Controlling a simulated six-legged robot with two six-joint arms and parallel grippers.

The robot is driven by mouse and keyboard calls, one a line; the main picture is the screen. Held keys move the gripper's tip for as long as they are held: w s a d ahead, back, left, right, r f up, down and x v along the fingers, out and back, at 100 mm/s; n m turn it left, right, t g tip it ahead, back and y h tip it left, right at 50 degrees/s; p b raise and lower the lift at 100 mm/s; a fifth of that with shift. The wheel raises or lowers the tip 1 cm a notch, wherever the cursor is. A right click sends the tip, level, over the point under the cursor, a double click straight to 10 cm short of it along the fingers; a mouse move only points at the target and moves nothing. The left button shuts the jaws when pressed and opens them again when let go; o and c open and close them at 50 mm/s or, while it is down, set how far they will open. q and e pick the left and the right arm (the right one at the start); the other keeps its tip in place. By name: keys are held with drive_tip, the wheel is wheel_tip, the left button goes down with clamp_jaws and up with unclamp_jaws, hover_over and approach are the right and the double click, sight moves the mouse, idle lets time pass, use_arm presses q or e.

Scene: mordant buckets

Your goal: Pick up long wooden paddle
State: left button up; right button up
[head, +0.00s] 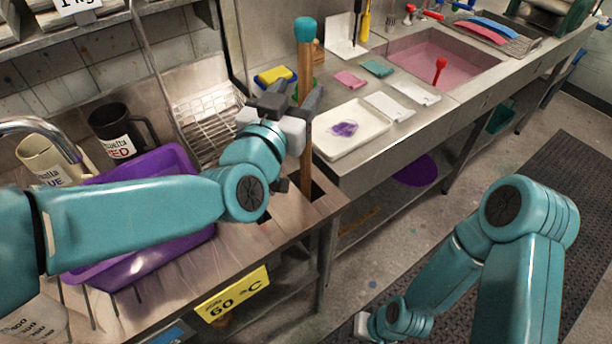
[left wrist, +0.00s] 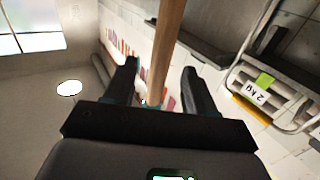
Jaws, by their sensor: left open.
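The long wooden paddle (head: 304,66) stands upright at the edge of the left counter, with a teal cap on top and its lower end in a slot area of the counter. My left gripper (head: 297,94) is at the upper part of its shaft, with the fingers apart on either side. In the left wrist view the wooden shaft (left wrist: 166,45) runs between the two open fingers of the left gripper (left wrist: 158,88), with gaps visible on both sides. Of my right gripper only a pale part (head: 362,326) shows at the bottom edge; its fingers are not visible.
A purple tub (head: 165,160) and dark jug (head: 118,135) stand left, behind my left arm. A wire rack (head: 210,120) is behind the gripper. A white tray (head: 372,142) with a purple-stained cloth (head: 344,128) lies right of the paddle. A pink-filled sink (head: 462,68) is farther right.

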sight(306, 19)
use_arm(q)
drive_tip(key=p+x, duration=0.1)
drive_tip(key=x, duration=0.4)
drive_tip(key=shift+f, duration=0.1)
drive_tip(key=shift+s, duration=0.15)
drive_tip(key=c, duration=1)
wheel_tip(306, 19, up, 12)
drive_tip(key=p, duration=0.3)
wheel_tip(306, 19, up, 16)
drive_tip(key=p, duration=1)
